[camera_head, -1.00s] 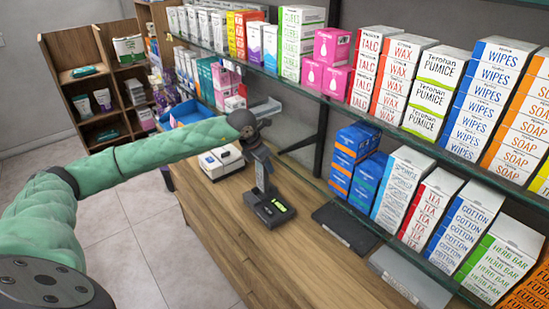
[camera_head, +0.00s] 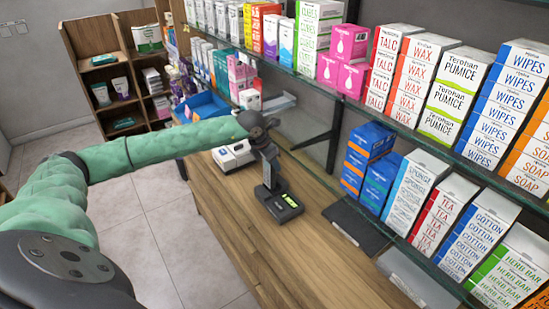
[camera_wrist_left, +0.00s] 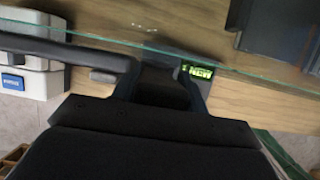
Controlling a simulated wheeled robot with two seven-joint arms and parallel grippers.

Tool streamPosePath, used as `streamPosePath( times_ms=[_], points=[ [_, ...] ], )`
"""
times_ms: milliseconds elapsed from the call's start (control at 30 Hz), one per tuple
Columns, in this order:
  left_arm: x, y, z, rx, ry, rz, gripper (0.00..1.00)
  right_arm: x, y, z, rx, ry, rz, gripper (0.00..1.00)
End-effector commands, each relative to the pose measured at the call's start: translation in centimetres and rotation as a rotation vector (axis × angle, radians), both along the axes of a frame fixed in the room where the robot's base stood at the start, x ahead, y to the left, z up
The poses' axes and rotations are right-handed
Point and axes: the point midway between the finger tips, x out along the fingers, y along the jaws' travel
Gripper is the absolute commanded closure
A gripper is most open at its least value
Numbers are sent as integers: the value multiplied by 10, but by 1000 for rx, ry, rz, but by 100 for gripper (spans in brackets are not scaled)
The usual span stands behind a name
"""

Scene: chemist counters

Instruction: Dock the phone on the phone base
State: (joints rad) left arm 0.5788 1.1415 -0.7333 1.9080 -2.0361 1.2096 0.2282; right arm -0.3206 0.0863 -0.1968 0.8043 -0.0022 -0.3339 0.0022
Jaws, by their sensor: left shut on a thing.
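The phone base (camera_head: 287,207) is a dark, low block with a lit green display, standing on the wooden counter. Its green display also shows in the left wrist view (camera_wrist_left: 200,71). My left gripper (camera_head: 267,152) is shut on the dark phone (camera_head: 271,173) just above the base. The phone looks upright, with its lower end at the rear of the base. I cannot tell whether it touches the base or is seated in it. The dark gripper body fills the lower part of the left wrist view and hides much of the contact area. My right gripper is not in view.
A white device (camera_head: 235,154) stands left of the base on the wooden counter (camera_head: 225,205). A dark flat plate (camera_head: 355,226) lies to the right. A glass shelf (camera_head: 345,96) with several boxes overhangs the counter's back. Bare counter lies in front of the base.

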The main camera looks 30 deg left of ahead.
Motion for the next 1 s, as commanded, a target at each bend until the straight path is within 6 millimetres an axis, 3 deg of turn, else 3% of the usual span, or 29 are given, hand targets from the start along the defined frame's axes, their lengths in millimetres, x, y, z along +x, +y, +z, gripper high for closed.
streamPosePath(
  times_ms=[67,167,300,567,1000],
  points=[
    [0,-2,-9,-2,1,-2,82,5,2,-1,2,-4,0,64],
    [0,-2,-17,-3,0,-3,90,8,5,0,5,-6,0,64],
    [-1,-3,-24,-4,1,-4,90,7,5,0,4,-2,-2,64],
    [-1,-5,-25,-7,1,-6,90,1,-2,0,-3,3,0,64],
    [-1,-6,-25,-8,0,-8,90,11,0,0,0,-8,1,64]
  ],
)
